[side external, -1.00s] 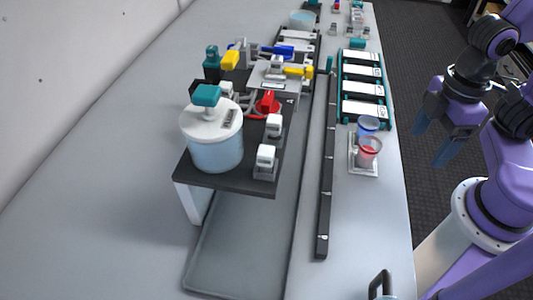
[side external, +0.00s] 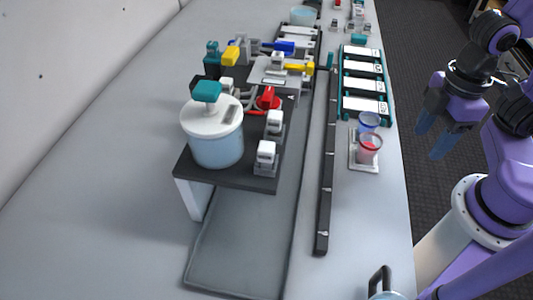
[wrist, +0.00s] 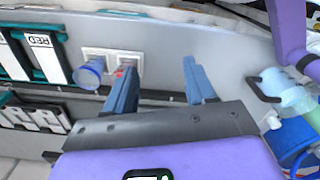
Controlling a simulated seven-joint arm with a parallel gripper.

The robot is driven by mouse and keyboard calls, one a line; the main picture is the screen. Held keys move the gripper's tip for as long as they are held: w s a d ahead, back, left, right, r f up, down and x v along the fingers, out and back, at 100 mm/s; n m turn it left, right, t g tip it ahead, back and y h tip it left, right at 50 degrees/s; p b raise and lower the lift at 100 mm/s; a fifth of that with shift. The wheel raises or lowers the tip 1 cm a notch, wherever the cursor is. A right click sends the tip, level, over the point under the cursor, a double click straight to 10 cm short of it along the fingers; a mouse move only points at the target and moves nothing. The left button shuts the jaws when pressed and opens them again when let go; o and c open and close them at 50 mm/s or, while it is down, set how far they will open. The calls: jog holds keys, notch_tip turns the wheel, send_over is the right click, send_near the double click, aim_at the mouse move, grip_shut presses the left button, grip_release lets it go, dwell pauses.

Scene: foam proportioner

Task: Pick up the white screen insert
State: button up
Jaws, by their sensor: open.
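I cannot pick out the white screen insert with certainty. Small white pieces (side external: 354,27) stand at the far right end of the bench, too small to tell apart. My gripper (side external: 433,133) is open and empty, off the bench's right edge in the side view. In the wrist view its two fingers (wrist: 158,70) are spread with only bare bench between them. A white two-place holder (side external: 364,165) carries a blue-rimmed cup (side external: 369,122) and a red cup (side external: 369,148). In the wrist view the blue cup (wrist: 92,70) shows left of the fingers, and the left finger partly hides the red cup.
A white-lidded tank (side external: 213,130) stands on a dark raised platform (side external: 225,177) with valves. A teal rack of white cards (side external: 364,85) lies beyond the cups. A long black rail (side external: 326,170) runs along the bench. A black-handled container (side external: 380,280) is at the near edge.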

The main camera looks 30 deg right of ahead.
jog(key=w+a+r+m, duration=0.1)
jog(key=w+a+r, duration=0.45)
jog(key=a, duration=0.25)
jog(key=w+a+r+m, duration=0.1)
jog(key=w+a+r, duration=0.45)
jog(key=a, duration=0.35)
notch_tip(320, 180, up, 12)
jog(key=m, duration=0.2)
send_over(267, 146)
jog(key=f, duration=1.2)
jog(key=shift+w+a+f, duration=0.1)
jog(key=shift+w+a, duration=0.1)
jog(key=shift+a, duration=0.05)
jog(key=shift+s+d+f, duration=0.1)
jog(key=shift+f, duration=1.25)
jog(key=shift+s+d+f, duration=0.1)
jog(key=shift+f, duration=1.25)
grip_shut()
